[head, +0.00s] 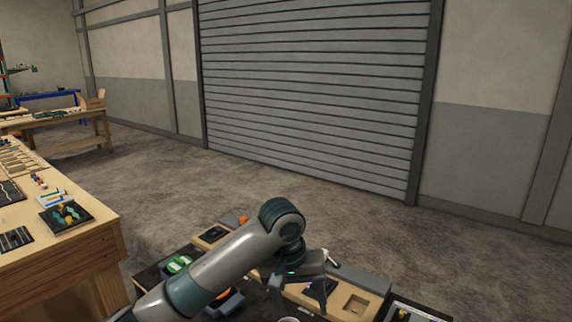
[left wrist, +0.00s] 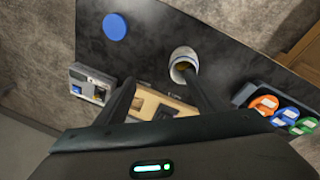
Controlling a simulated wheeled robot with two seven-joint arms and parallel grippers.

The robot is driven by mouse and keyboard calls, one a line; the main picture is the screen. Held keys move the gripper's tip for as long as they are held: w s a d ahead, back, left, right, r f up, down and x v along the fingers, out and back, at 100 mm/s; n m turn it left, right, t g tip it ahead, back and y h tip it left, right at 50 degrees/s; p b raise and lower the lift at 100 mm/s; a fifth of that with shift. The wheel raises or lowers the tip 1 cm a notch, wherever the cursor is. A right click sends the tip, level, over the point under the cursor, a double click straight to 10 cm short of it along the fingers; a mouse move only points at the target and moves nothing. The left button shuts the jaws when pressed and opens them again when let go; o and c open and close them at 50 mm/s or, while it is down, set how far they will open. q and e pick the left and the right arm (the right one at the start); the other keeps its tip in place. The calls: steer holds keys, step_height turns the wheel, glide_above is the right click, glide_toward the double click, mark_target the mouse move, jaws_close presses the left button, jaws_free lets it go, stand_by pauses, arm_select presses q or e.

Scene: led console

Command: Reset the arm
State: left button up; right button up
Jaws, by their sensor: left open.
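My left arm comes in from the lower left of the head view and reaches over a dark console table. My left gripper (head: 299,292) hangs above the table with its two fingers apart. In the left wrist view, the open fingers of my left gripper (left wrist: 160,90) show with nothing between them in their grip. Beyond and below them lie a white cup-like thing (left wrist: 184,58) and a pale wooden block with cutouts (left wrist: 148,106). The wooden block also shows in the head view (head: 343,298). My right gripper is not in view.
The dark tabletop (left wrist: 150,55) carries a blue disc (left wrist: 115,27), a grey box (left wrist: 90,84) and a black tray with orange, blue and green round pieces (left wrist: 283,110). A wooden workbench (head: 85,250) stands at left. The floor towards the shutter (head: 310,80) is clear.

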arm_select(q)
steer(key=s+a+f+m+t+h, duration=0.1)
steer(key=s+a+f, duration=0.2)
steer(key=s+f, duration=0.6)
steer(key=s+a+f+t+h, duration=0.1)
steer(key=s+a+f+h, duration=0.15)
steer(key=s+f, duration=0.65)
steer(key=s+a+f+y, duration=0.3)
steer(key=s+a+f, duration=0.1)
steer(key=s+a, duration=0.55)
steer(key=s+a+f+y, duration=0.3)
steer(key=s+a+f, duration=0.1)
steer(key=s+a, duration=0.6)
step_height(320, 180, down, 29)
steer(key=s+a+f+g, duration=0.1)
steer(key=s+a+f, duration=0.1)
steer(key=s+f, duration=0.6)
steer(key=s+a+f+g, duration=0.1)
steer(key=s+a+f, duration=0.1)
steer(key=s+f, duration=0.7)
steer(key=shift+s, duration=0.55)
